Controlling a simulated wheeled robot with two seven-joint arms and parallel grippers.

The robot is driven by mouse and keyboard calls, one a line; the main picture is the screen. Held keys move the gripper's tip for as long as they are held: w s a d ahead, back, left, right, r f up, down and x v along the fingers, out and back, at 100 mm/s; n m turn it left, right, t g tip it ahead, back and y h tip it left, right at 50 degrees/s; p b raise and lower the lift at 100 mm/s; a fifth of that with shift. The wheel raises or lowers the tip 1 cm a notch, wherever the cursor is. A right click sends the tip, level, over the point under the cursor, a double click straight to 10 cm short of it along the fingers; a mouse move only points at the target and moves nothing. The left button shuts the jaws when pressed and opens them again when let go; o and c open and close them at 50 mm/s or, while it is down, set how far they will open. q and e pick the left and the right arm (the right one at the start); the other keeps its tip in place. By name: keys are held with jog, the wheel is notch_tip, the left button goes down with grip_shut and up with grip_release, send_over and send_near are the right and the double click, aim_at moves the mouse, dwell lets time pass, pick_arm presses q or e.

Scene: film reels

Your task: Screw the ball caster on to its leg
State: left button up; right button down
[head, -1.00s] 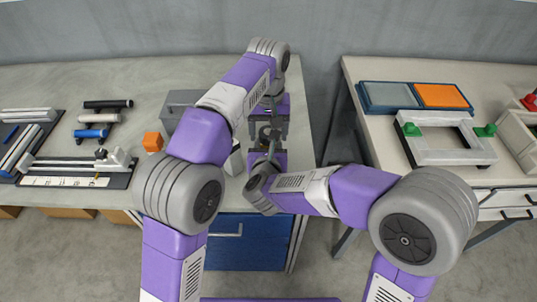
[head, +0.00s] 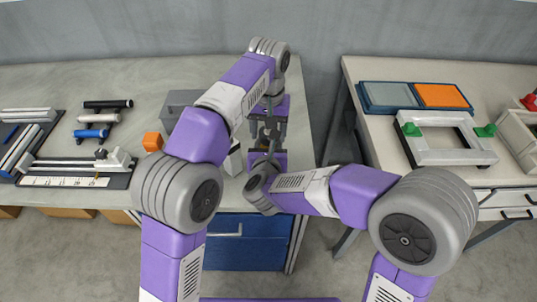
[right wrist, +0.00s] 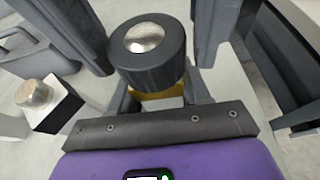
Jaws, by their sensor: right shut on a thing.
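The ball caster (right wrist: 147,55), a dark round housing with a shiny metal ball, faces up in the right wrist view. A yellow part (right wrist: 157,92) shows just under it, between the fingers of my right gripper (right wrist: 160,98); I cannot tell whether this is the leg or how far the caster is seated. My right gripper is shut on this piece. The two dark fingers of my left gripper (head: 268,128) come from above and stand on either side of the caster, seemingly apart from it. In the head view the meeting point is small and partly hidden.
A white and black block with a metal knob (right wrist: 38,100) stands close by on the left. A grey box (head: 182,98) and an orange cube (head: 153,141) are on the left table. A right table holds a blue tray (head: 378,108) and a grey frame (head: 440,145).

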pick_arm(q)
jog(key=shift+o, duration=1.2)
jog(key=shift+r, duration=0.1)
jog(key=shift+r, duration=3.65)
pick_arm(e)
jog(key=shift+c, duration=2.3)
grip_release()
